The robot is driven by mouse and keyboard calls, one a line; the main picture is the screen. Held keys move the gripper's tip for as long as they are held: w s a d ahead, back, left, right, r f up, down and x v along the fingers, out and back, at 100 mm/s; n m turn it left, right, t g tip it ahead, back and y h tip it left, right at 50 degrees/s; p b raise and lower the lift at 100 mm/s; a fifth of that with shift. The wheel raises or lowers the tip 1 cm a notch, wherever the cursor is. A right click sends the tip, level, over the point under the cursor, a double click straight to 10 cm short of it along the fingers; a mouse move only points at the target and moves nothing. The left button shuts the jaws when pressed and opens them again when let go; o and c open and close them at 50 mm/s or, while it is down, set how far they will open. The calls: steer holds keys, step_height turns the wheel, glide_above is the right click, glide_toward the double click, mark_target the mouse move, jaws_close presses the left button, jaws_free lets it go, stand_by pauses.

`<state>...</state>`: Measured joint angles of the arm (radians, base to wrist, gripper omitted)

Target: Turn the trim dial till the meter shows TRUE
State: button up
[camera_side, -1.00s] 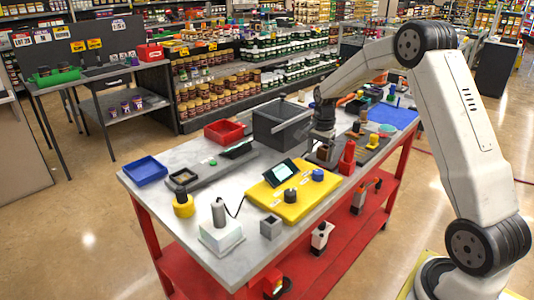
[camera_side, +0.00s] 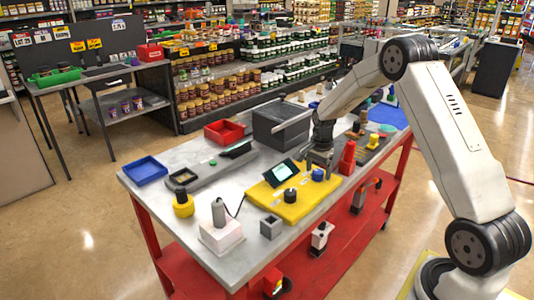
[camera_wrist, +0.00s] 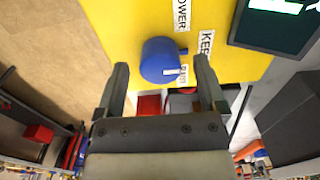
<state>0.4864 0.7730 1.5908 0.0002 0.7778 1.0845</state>
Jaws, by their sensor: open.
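The yellow panel (camera_side: 285,205) lies on the bench and carries a black dial (camera_side: 291,195), a blue dial (camera_side: 317,175) and a dark meter (camera_side: 279,173) with a lit screen. The screen's reading is too small in the side view and cut off in the wrist view (camera_wrist: 275,28). I cannot tell which dial is the trim dial. My gripper (camera_side: 318,163) is open over the panel's right end. In the wrist view, the blue dial (camera_wrist: 160,60) appears between my gripper's fingertips (camera_wrist: 162,66), with space on both sides; contact is not visible.
A white box (camera_side: 221,235) with a grey cylinder stands left of the panel, a cable running toward it. A red bottle (camera_side: 347,158) stands close right of my gripper. A small grey block (camera_side: 271,227) sits in front. A dark grey bin (camera_side: 280,128) stands behind.

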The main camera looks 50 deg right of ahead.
steer(key=shift+f, duration=0.5)
jaws_close()
steer(key=shift+n, duration=0.3)
steer(key=n, duration=1.1)
steer(key=shift+n, duration=0.3)
